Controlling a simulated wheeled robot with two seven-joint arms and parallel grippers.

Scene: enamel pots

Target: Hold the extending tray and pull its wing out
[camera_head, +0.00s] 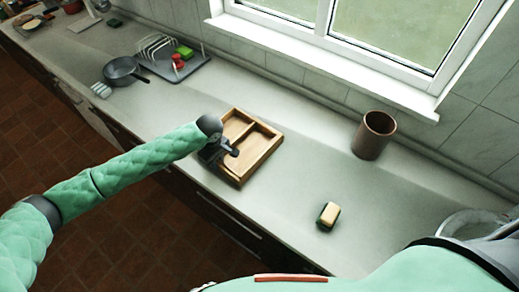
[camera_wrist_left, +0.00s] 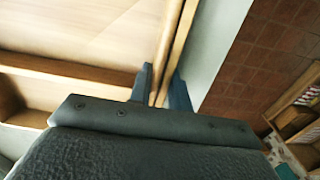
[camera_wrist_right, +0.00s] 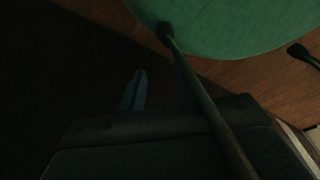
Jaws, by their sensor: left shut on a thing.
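The extending tray (camera_head: 258,148) is a light wooden tray with raised walls and inner dividers, lying on the pale counter. Its wing does not show clearly as a separate part. My left gripper (camera_head: 232,151) is at the tray's near left side, shut on its outer wall. In the left wrist view, the fingers (camera_wrist_left: 160,88) stand on either side of the wooden wall (camera_wrist_left: 180,40), one inside the tray and one outside. My right gripper (camera_wrist_right: 158,90) shows only in its dark wrist view, with its fingers apart and nothing seen between them.
A brown cup (camera_head: 374,136) stands right of the tray. A sponge (camera_head: 329,215) lies nearer the front edge. A dark pan (camera_head: 121,71) and a dish rack (camera_head: 175,66) stand at the back left. A metal vessel (camera_head: 480,221) is at far right. Counter around the tray is clear.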

